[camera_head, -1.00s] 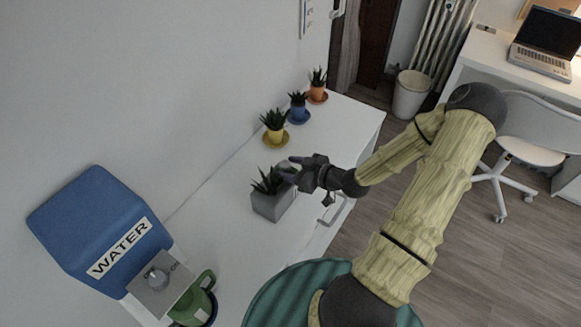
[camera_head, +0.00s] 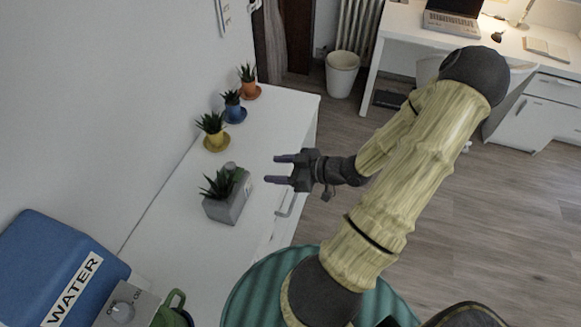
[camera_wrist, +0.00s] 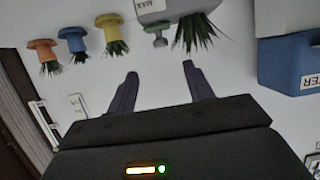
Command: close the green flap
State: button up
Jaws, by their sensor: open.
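A grey planter (camera_head: 225,208) with a spiky plant stands on the white desk top. A small grey-green piece (camera_head: 230,167) sticks up at its far end and looks like the flap; its exact position is hard to tell. In the wrist view the planter (camera_wrist: 176,10) shows a MAX mark, and the small piece (camera_wrist: 159,35) stands out from its edge. My gripper (camera_head: 271,169) is open and empty, right of the planter and apart from it. In the wrist view its fingers (camera_wrist: 160,70) point toward the small piece, with a gap between.
Yellow (camera_head: 216,141), blue (camera_head: 235,114) and orange (camera_head: 250,91) plant pots stand along the wall behind the planter. A blue WATER tank (camera_head: 45,265) and a green cup (camera_head: 172,310) are at the near left. A drawer handle (camera_head: 287,202) sits on the desk front.

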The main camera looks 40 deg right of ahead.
jog(key=shift+v, duration=1.7)
jog(key=w+f+m+g+h, duration=0.1)
jog(key=w+m+g+h, duration=0.1)
jog(key=w+g+h, duration=0.4)
jog(key=s+a+r+m+g+h, duration=0.1)
jog(key=s+a+r+m, duration=0.1)
jog(key=a, duration=0.5)
jog(key=s+a+r+m+g+h+p, duration=0.1)
jog(key=s+a+r+m, duration=0.2)
jog(key=s+a+r, duration=0.2)
notch_tip(320, 180, up, 2)
jog(key=a, duration=0.2)
jog(key=shift+a+r+g, duration=0.2)
jog(key=shift+a+g, duration=0.1)
jog(key=shift+a, duration=0.1)
